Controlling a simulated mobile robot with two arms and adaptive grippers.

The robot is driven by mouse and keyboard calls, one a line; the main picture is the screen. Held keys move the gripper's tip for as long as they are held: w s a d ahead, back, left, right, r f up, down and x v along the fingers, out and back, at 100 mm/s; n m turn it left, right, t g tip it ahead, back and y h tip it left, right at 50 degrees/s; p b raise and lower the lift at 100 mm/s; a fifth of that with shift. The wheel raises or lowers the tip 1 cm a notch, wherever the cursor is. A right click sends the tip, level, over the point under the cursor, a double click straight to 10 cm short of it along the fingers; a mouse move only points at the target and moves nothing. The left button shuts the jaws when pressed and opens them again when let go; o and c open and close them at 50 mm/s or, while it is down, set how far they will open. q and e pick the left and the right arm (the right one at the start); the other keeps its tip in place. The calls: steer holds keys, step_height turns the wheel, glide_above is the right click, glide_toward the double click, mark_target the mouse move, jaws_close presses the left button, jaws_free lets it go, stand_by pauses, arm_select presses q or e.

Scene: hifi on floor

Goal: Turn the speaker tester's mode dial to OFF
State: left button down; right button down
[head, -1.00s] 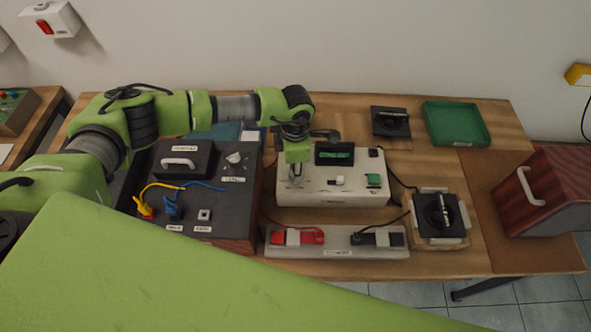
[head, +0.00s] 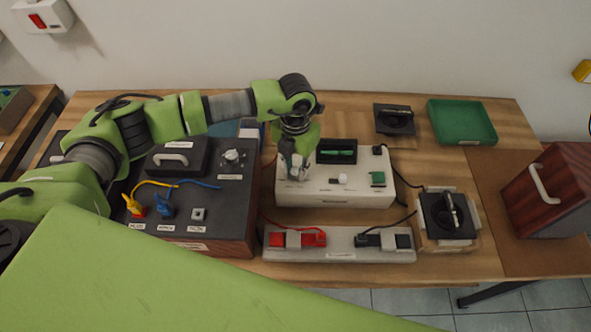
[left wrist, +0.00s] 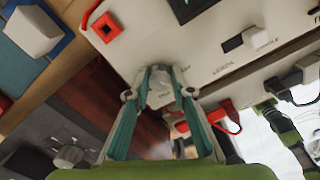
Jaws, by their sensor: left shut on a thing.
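The speaker tester (head: 330,196) is a white box with a dark display, in the middle of the table in the head view. Its top also shows in the left wrist view (left wrist: 200,45). My left gripper (head: 294,174) points down over the left part of its top. In the left wrist view its fingertips (left wrist: 160,84) are shut around a small pale knob (left wrist: 160,93), apparently the mode dial. The fingers hide much of the knob, so its pointer and setting cannot be read. My right gripper is not in view.
A dark box (head: 205,230) with yellow and blue leads stands close left.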

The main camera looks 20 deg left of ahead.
arm_select(q)
steer(key=n+b, duration=0.1)
steer(key=n, duration=0.3)
steer(key=shift+w+n+b, duration=0.1)
steer(key=shift+n+b, duration=0.45)
steer(key=shift+n, duration=0.85)
steer(key=c, duration=1.8)
jaws_free()
steer(key=shift+o, duration=0.2)
